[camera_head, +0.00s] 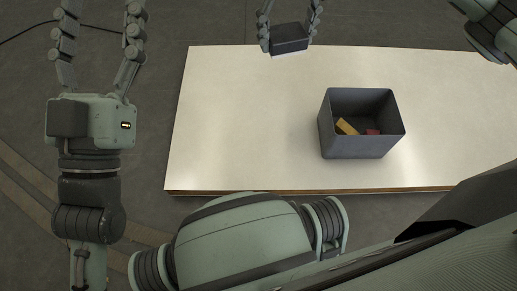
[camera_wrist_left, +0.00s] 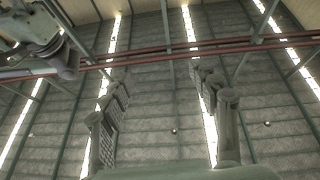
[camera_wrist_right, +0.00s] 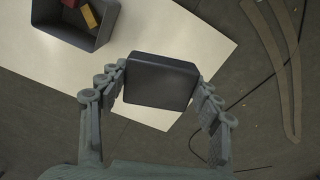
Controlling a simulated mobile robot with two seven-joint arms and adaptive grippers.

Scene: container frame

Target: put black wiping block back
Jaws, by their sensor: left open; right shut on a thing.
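The black wiping block (camera_head: 289,38) is at the top of the head view, over the table's far edge. My right gripper (camera_head: 290,42) is shut on it, one finger on each side. In the right wrist view the block (camera_wrist_right: 161,82) sits between the fingertips of my right gripper (camera_wrist_right: 162,84), with the table edge below it. My left gripper (camera_head: 99,12) is open and empty, left of the table. In the left wrist view its fingers (camera_wrist_left: 160,100) are apart and point up toward the ceiling.
A dark grey open bin (camera_head: 360,142) stands on the right half of the white table (camera_head: 240,120). It holds a yellow block (camera_head: 346,127) and a red block (camera_head: 373,132). The bin also shows in the right wrist view (camera_wrist_right: 98,38). The table's left half is clear.

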